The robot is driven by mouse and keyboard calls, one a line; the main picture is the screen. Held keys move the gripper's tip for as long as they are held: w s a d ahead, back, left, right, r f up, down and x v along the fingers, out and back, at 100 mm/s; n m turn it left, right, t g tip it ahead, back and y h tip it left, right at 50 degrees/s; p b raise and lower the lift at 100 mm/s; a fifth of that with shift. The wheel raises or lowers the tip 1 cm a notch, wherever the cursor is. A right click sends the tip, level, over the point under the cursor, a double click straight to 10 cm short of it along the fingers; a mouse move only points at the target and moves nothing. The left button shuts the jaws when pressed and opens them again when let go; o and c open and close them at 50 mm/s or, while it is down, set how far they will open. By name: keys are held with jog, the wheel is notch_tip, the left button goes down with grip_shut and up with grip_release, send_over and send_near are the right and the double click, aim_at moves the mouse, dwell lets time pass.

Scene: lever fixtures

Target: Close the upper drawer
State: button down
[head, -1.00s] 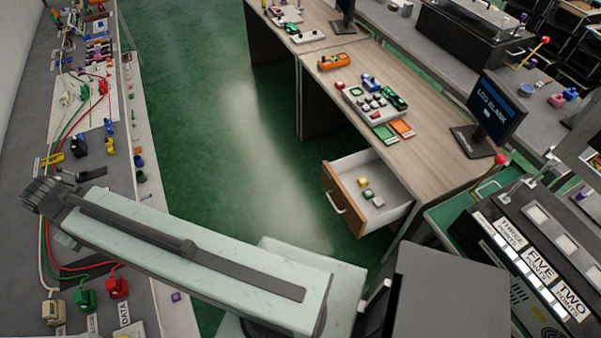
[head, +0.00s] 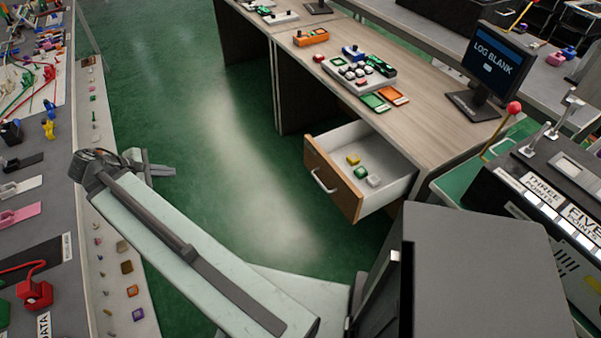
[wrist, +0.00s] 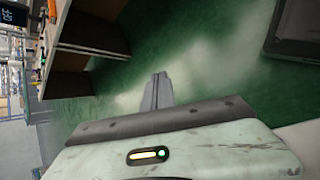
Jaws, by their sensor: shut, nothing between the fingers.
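The upper drawer (head: 334,184) is pulled out from the wooden desk, with a brown front and a silver handle (head: 324,181). A yellow, a green and a white block lie inside it. My gripper (head: 173,171) is shut and empty in the head view, over the green floor well to the left of the drawer and touching nothing. In the wrist view my gripper (wrist: 160,78) shows as closed grey fingers above the floor. The drawer cannot be made out clearly in the wrist view.
The desk (head: 440,125) carries a keypad device, coloured pads and a monitor (head: 490,66). A long grey bench (head: 30,220) with cables and small parts runs along the left. A lever machine (head: 560,200) stands at the right. Green floor (head: 215,150) lies clear between bench and desk.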

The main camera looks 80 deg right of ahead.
jog(key=s+d+f+n+g+h+b, duration=0.2)
jog(key=s+d+f+g+h+b, duration=0.15)
jog(key=s+d+f+b, duration=0.85)
jog(key=n+g+b, duration=0.3)
jog(key=g+b, duration=0.4)
jog(key=b, duration=0.6)
send_near(310, 144)
jog(key=shift+t+h, duration=0.25)
jog(key=shift+h, duration=0.1)
jog(key=x, duration=0.7)
jog(key=shift+s+a, duration=0.25)
jog(key=shift+a, duration=0.1)
jog(key=shift+d, duration=0.1)
